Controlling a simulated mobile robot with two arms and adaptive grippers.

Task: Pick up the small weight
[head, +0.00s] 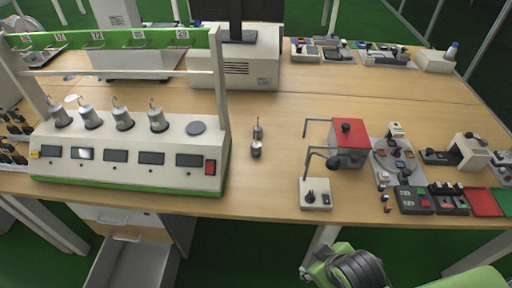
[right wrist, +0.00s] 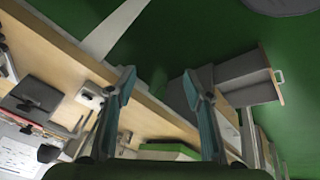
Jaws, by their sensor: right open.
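Two small metal weights stand close together on the middle of the wooden table in the head view: a slimmer one with a thin upright stem (head: 258,131) behind, and a wider one (head: 256,150) in front. Several larger hooked weights (head: 123,119) stand on the white test rig at left. My right gripper (head: 345,268) is low at the bottom, in front of the table edge and right of the small weights, well apart from them. In the right wrist view its two fingers (right wrist: 157,88) are spread with nothing between them. My left gripper is not in view.
The test rig (head: 208,178) with its green frame stands left of the weights. A switch box (head: 315,195) and a red-topped device (head: 350,132) stand right. An open drawer (head: 135,262) hangs below the table. Table around the small weights is clear.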

